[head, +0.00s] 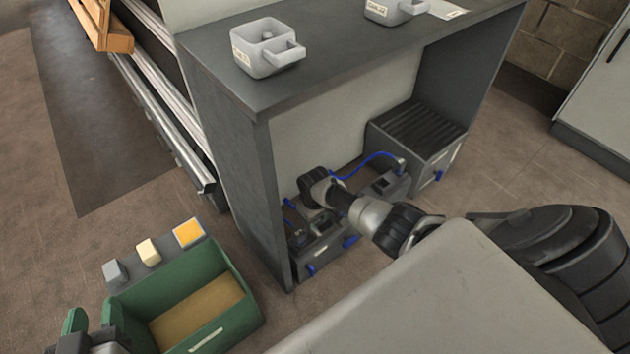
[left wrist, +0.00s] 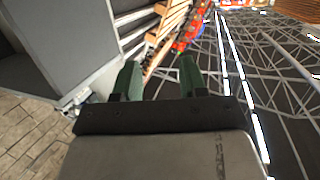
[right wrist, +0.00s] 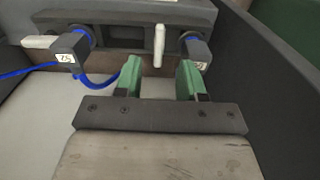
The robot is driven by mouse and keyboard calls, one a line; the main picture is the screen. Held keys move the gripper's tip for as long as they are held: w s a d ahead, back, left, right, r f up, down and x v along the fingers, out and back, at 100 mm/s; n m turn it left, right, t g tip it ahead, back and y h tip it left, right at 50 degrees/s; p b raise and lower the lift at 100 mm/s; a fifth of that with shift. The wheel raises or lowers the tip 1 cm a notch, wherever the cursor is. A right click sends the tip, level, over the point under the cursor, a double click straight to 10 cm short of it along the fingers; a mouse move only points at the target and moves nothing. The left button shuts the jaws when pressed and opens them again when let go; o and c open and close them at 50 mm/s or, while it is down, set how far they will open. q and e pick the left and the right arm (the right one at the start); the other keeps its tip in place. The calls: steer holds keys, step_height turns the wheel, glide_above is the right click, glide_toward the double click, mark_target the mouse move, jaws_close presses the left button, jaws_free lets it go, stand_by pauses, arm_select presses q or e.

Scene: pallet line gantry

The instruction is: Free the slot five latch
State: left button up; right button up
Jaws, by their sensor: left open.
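In the right wrist view, a pale upright lever (right wrist: 159,45) stands out from a dark grey housing (right wrist: 120,15). I cannot read which slot it belongs to. My right gripper (right wrist: 159,78) is open, its green fingers apart on either side below the lever. No contact with the lever shows. In the head view my right arm reaches under the bench to the low grey unit (head: 325,250), and the wrist hides part of it. My left gripper (head: 93,320) is open and empty beside the green bin (head: 235,328), well away from the unit.
Black tagged plugs (right wrist: 70,50) with a blue cable (right wrist: 98,82) flank the lever. The bench (head: 250,92) encloses this space with side panels. A ribbed grey box (head: 440,168) stands at right inside. Pale cups (head: 262,62) sit on the bench top. Floor at far left is clear.

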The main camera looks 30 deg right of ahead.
mark_target(315, 231)
arm_select(q)
steer(key=s+a+f+g+y+p, duration=0.2)
steer(key=s+f+g, duration=0.3)
steer(key=g, duration=0.1)
steer(key=shift+a+f, duration=0.2)
steer(key=shift+f, duration=0.2)
arm_select(e)
steer(key=shift+r, duration=1.9)
